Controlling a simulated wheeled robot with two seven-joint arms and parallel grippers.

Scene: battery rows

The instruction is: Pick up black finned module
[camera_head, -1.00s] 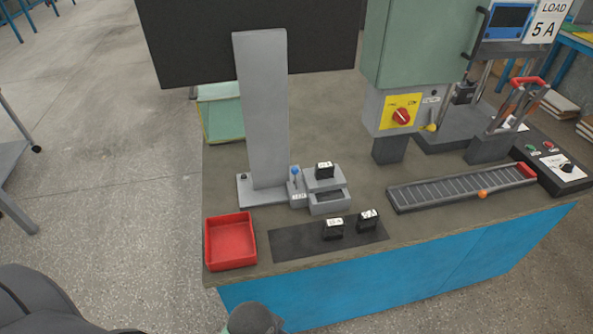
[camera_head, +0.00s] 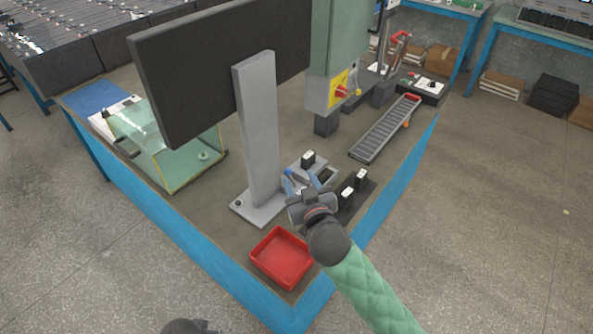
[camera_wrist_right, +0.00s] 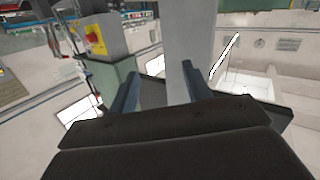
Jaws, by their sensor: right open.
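Several small black modules with white labels show in the head view. One module (camera_head: 308,158) sits on the grey scale-like device (camera_head: 322,175). Two more, one nearer (camera_head: 346,196) and one farther (camera_head: 361,178), stand on a dark mat (camera_head: 370,187). They are too small to tell which has fins. My right gripper (camera_head: 303,183) is over the bench, between the grey post and the mat modules, and hides part of the device. In the right wrist view the right gripper (camera_wrist_right: 155,85) is open with nothing between its fingers.
A red tray (camera_head: 282,258) lies at the near bench corner. A grey post (camera_head: 258,135) carrying a large dark panel (camera_head: 215,70) stands left of my gripper. A glass tank (camera_head: 190,165) is farther left. A grey roller track (camera_head: 385,130) lies behind the modules.

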